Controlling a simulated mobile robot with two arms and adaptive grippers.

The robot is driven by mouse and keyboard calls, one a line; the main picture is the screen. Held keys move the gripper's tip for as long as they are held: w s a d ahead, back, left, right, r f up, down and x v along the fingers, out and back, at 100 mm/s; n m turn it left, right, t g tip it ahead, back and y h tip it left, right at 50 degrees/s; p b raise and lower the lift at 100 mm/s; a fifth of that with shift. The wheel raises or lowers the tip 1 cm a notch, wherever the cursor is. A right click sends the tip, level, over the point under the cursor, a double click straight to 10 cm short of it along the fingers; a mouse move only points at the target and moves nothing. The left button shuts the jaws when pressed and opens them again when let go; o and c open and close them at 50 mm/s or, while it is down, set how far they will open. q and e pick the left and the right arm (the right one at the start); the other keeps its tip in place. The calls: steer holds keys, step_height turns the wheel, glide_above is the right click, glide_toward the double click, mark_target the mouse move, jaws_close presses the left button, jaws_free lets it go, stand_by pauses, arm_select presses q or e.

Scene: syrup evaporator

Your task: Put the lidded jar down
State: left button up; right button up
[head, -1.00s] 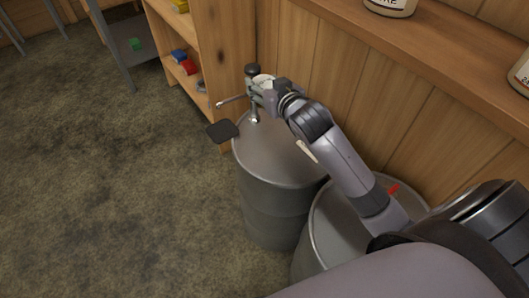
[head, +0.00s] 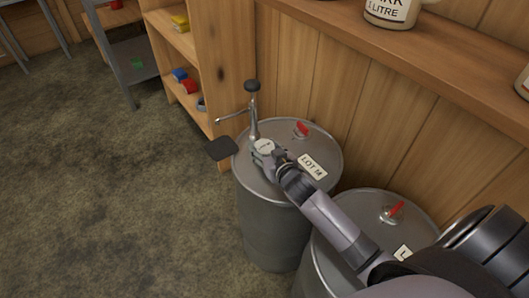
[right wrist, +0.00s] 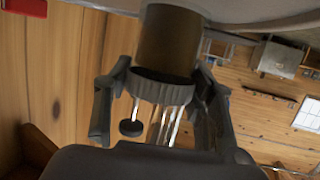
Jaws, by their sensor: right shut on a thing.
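The lidded jar (right wrist: 170,40) is brown with a ridged grey lid (right wrist: 160,88) in the right wrist view, where the picture is turned over. In the head view its pale lid (head: 264,146) shows above the left drum's top. My right gripper (head: 266,157) is shut on the jar, with a finger on each side of it in the right wrist view (right wrist: 160,100). The jar's base is close to the drum top (right wrist: 265,12); I cannot tell whether they touch. My left gripper is not in view.
The left steel drum (head: 268,225) carries a pump (head: 253,108), a red-handled fitting (head: 301,129) and a label (head: 312,166). A second drum (head: 372,205) stands beside it. A wooden shelf unit (head: 225,60) and wall ledge (head: 400,50) are behind. A dark paddle (head: 221,148) juts out left.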

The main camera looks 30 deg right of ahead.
steer(key=shift+f, duration=0.75)
steer(key=o, duration=1.3)
steer(key=shift+f, duration=0.1)
steer(key=shift+s, duration=0.1)
steer(key=v, duration=1.2)
